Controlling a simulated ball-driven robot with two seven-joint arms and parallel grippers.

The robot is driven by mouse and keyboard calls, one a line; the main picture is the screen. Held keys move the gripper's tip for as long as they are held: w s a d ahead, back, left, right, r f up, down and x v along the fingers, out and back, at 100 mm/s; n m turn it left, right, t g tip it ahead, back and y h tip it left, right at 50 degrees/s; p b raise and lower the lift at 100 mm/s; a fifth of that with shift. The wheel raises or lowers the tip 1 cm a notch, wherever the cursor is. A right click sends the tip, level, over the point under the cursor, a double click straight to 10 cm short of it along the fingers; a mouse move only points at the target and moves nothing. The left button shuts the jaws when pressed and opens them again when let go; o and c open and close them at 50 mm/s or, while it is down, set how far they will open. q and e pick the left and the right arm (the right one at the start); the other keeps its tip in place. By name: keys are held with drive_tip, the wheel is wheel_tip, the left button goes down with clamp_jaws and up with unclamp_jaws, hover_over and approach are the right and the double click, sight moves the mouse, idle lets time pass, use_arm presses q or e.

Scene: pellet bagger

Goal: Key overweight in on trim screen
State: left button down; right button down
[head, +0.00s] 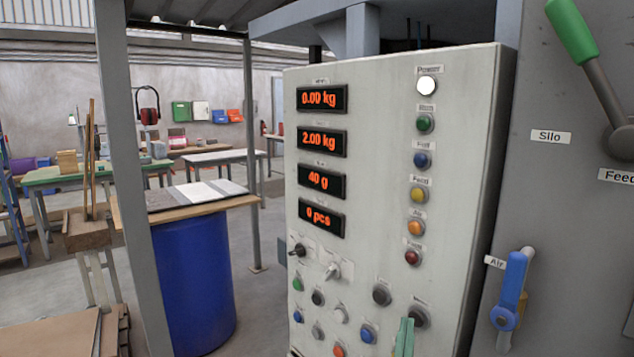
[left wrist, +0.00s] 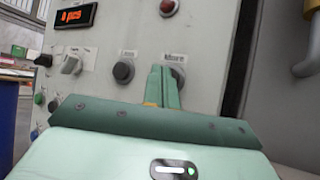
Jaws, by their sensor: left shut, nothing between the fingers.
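The control panel (head: 385,150) carries a column of red-lit displays: one reads 0.00 kg (head: 321,98), one 2.00 kg (head: 321,142), one 40 g (head: 319,179) and one 0 pcs (head: 321,217). Their small labels are too blurred to read. My left gripper (head: 405,325) is shut and empty at the panel's lower right. In the left wrist view its fingertips (left wrist: 161,72) overlap the left side of a dark round button (left wrist: 178,77); I cannot tell whether they touch it. Another dark button (left wrist: 123,72) is to its left. My right gripper is out of view.
Lit white Power lamp (head: 427,86) tops a column of coloured buttons. Two selector switches (head: 332,271) and several buttons fill the lower panel. A blue-handled air valve (head: 512,285) and a green-handled Silo lever (head: 575,35) stand right. A blue drum (head: 195,285) stands left.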

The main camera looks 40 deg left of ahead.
use_arm(q)
drive_tip(key=shift+w, duration=0.35)
drive_tip(key=shift+s, duration=0.15)
idle(0.3)
drive_tip(key=shift+s, duration=0.65)
drive_tip(key=s, duration=0.2)
drive_tip(key=s+p, duration=0.1)
drive_tip(key=s, duration=0.1)
drive_tip(key=s+a+p, duration=0.1)
drive_tip(key=s, duration=0.1)
idle(0.4)
